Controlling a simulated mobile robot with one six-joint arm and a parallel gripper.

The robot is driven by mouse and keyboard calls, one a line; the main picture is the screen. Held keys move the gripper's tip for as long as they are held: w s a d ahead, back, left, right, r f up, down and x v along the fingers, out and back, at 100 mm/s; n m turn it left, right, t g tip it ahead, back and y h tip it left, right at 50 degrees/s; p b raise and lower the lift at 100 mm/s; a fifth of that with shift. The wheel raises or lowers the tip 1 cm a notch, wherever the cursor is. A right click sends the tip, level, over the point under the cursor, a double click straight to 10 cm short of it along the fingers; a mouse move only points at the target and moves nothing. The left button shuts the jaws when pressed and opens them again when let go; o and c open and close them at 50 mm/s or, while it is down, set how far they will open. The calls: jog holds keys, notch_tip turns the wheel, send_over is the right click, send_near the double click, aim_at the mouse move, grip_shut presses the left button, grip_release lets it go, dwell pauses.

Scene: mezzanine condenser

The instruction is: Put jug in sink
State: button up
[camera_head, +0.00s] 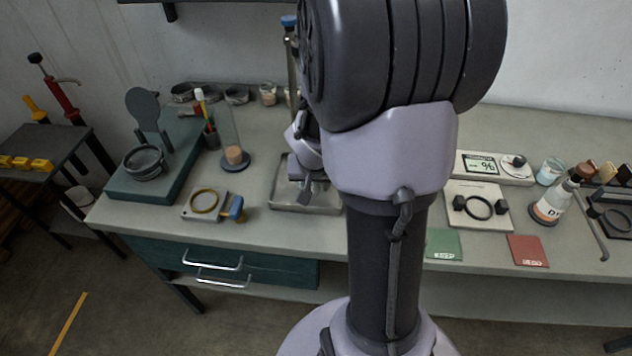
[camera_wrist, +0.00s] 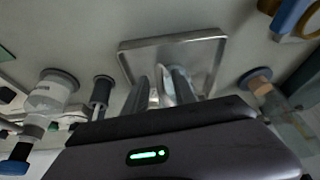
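The sink (camera_head: 280,205) is a shallow, square metal basin set in the bench, left of my arm. In the wrist view the sink (camera_wrist: 205,42) is a bright-rimmed basin beyond the fingers. My gripper (camera_head: 308,186) points down over it, partly hidden by my arm in the head view. In the wrist view my gripper (camera_wrist: 160,75) has its two fingers spaced apart. A small pale, translucent thing (camera_wrist: 167,92) shows between them. It may be the jug, but I cannot tell whether the fingers touch it. I cannot make out a jug for certain elsewhere.
A blue-topped post (camera_head: 289,60) rises behind the sink. A stand with a tall clear tube (camera_head: 229,130) and a ring device (camera_head: 203,201) are left of it. A scale (camera_head: 494,167), bottle (camera_head: 551,206) and green card (camera_head: 444,244) are to the right.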

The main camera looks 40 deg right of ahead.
jog(key=s+a+r+n+t+p, duration=0.1)
jog(key=s+a+r+p, duration=0.1)
jog(key=a+r, duration=0.45)
jog(key=s+a+r+p, duration=0.2)
jog(key=a+r, duration=0.2)
jog(key=r, duration=0.5)
jog(key=s+a+r+n+t+y, duration=0.1)
jog(key=s+a+r+n+y, duration=0.15)
jog(key=s+a+r, duration=0.4)
jog(key=s+a+r+n+t+y, duration=0.1)
jog(key=s+a+y, duration=0.2)
jog(key=a, duration=0.7)
notch_tip(320, 180, down, 6)
jog(key=w+b, duration=0.1)
jog(key=b, duration=0.5)
jog(key=shift+w+d+f, duration=0.15)
jog(key=shift+d, duration=0.05)
jog(key=shift+h, duration=0.25)
